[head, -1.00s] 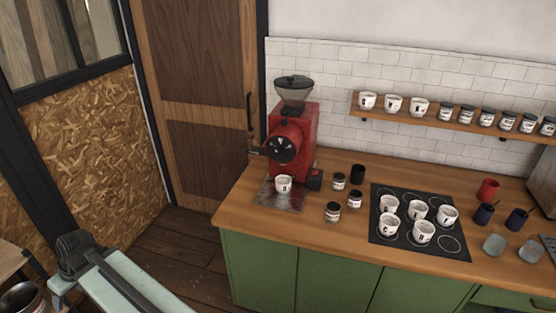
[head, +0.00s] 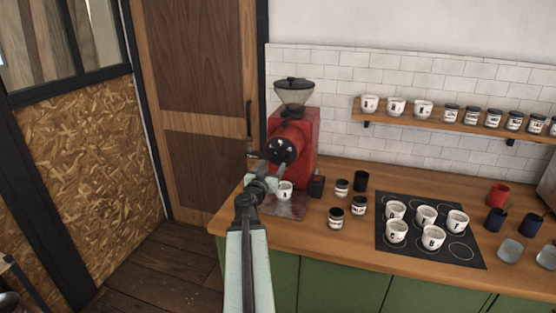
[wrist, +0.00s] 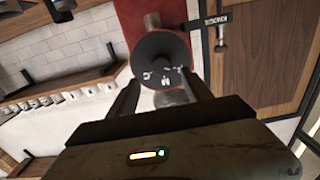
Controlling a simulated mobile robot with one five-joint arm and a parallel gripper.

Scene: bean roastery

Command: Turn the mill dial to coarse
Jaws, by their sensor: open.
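The red mill (head: 301,137) stands at the left end of the wooden counter, with a clear hopper on top. Its round black dial (head: 281,151) is on the front face and carries small pale marks, too small to read. In the wrist view the dial (wrist: 161,62) lies straight ahead, just beyond and between the two fingers. My gripper (wrist: 160,88) is open and empty. In the head view my gripper (head: 264,172) is just in front of and below the dial. I cannot tell whether the fingers touch the dial.
A white cup (head: 285,190) sits on the mill's metal tray (head: 290,207), close below my gripper. Jars (head: 336,217) and a black mat (head: 431,252) with several cups are to the right. A door (head: 200,110) with a handle is at the left.

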